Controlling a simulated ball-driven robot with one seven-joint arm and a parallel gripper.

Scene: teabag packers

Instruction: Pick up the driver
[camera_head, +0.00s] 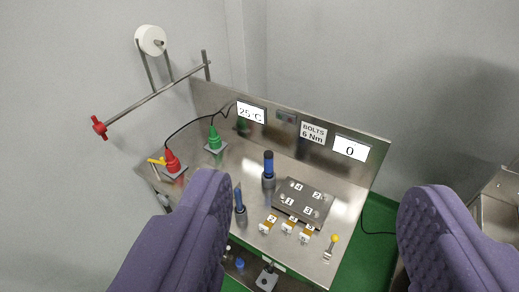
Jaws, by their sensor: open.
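My gripper (321,186) shows as two purple ridged fingers, wide apart and empty, high in front of the bench. Between them, farther off, is a steel bench (345,208). A second, slimmer blue and dark tool (240,205) stands nearer, close to the left finger. I cannot tell for sure which of the two is the driver. Neither is touched by a finger.
A green (215,140) and a red cone-shaped item (172,160) stand at the bench's left. Numbered yellow tags (289,225) and a yellow-knobbed lever (333,240) are at the front. A back panel (290,130) carries displays. A red-ended rod (150,98) juts out left.

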